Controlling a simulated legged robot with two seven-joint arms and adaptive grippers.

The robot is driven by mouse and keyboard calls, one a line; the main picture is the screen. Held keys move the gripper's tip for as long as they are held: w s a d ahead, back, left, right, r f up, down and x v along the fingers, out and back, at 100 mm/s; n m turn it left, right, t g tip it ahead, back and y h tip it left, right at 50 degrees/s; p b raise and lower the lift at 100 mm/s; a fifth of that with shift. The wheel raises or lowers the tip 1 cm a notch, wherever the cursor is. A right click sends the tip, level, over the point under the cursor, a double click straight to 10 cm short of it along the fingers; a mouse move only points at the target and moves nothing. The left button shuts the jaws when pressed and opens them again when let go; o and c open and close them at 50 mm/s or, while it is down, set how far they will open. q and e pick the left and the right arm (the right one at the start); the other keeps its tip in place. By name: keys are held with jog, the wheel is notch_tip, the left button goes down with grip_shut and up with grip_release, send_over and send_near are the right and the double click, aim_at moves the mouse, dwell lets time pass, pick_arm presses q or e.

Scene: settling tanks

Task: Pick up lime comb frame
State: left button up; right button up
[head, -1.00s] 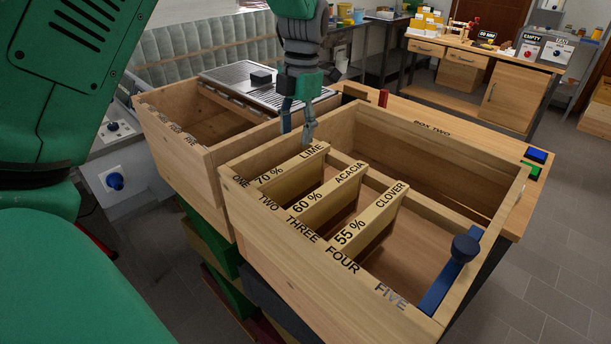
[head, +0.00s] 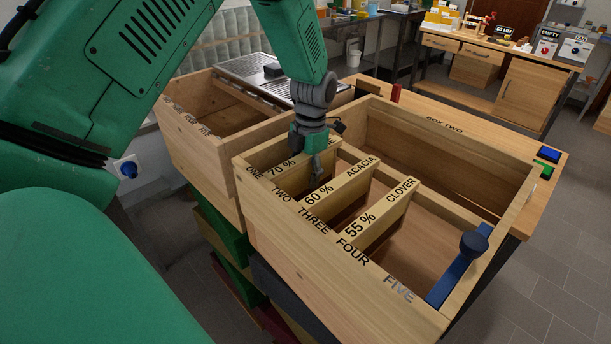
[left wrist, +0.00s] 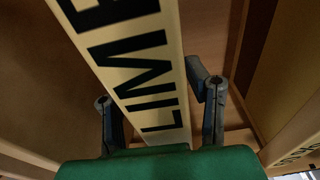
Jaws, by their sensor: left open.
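The lime comb frame (head: 282,169) hangs in the front-left part of the wooden box, in slot one or two, its top bar marked 70 %. The gripper covers its LIME lettering in the head view. My left gripper (head: 316,170) is open, pointing down at this bar. In the left wrist view, the pale LIME bar (left wrist: 138,62) runs between the two open fingers (left wrist: 158,108), one on each side. I cannot tell whether either finger touches it. My right gripper is not in view.
The acacia frame (head: 340,190) and clover frame (head: 380,218) hang parallel to the right, close by. The box wall (head: 300,235) stands in front. A blue bar with a knob (head: 473,244) lies at the right end. Another open box (head: 200,145) stands left.

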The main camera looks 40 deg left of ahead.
pick_arm(q)
jog(key=shift+d+r, duration=0.1)
jog(key=shift+d, duration=0.1)
jog(key=shift+s+d, duration=0.1)
grip_shut()
jog(key=shift+r, duration=0.1)
